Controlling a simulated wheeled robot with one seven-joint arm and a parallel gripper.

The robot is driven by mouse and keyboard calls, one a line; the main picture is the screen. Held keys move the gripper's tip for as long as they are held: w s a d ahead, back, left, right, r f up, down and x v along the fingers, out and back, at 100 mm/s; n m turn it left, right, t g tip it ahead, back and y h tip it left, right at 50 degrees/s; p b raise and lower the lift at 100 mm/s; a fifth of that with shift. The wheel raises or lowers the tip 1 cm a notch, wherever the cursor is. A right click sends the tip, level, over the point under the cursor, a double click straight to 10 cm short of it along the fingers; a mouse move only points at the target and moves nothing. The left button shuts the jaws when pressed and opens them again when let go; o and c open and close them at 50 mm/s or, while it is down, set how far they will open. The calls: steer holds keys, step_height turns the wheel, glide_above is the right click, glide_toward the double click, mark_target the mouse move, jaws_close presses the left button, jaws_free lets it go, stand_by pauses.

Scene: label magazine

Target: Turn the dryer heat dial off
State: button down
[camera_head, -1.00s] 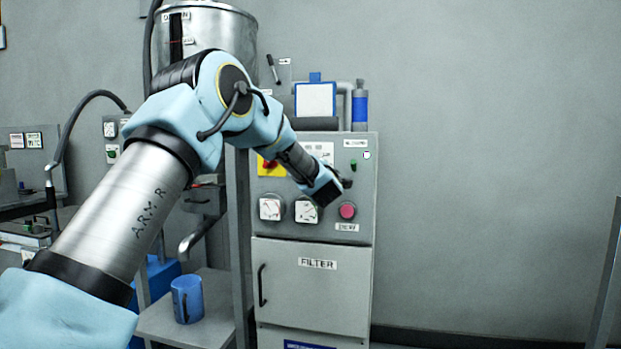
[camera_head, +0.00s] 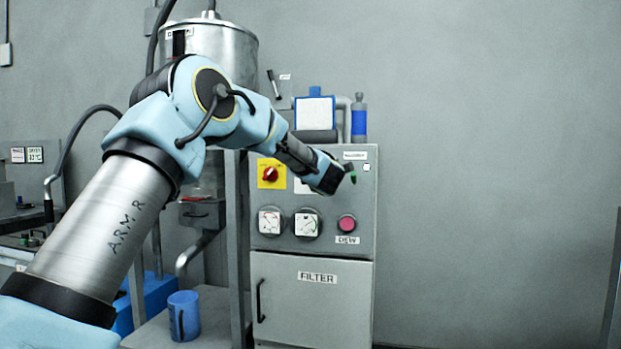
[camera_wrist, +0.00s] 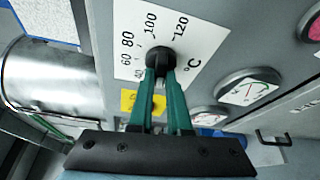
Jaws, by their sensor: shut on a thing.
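The heat dial is a black knob (camera_wrist: 160,57) on a white scale plate marked 60, 80, 100 and 120 °C, seen in the wrist view. My gripper (camera_wrist: 162,72) has its green fingers shut on the knob. The fingers cover the lower part of the scale, and I cannot tell which mark the knob points to. In the head view my gripper (camera_head: 351,178) is at the upper part of the grey dryer panel. There my wrist hides the knob and most of the scale plate (camera_head: 302,187).
Two round gauges (camera_head: 270,221) and a red button (camera_head: 347,223) sit below on the panel. A red switch (camera_head: 270,174) on a yellow plate is left of my wrist. A blue mug (camera_head: 183,316) stands on the low shelf. The wall side at right is clear.

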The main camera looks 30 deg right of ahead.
stand_by(0.3)
steer(key=c, duration=0.9)
jaws_free()
steer(key=shift+o, duration=0.2)
steer(key=b+v, duration=0.2)
steer(key=v, duration=0.8)
steer(key=shift+s+b, duration=0.3)
steer(key=shift+s, duration=0.05)
steer(key=shift+a, duration=0.1)
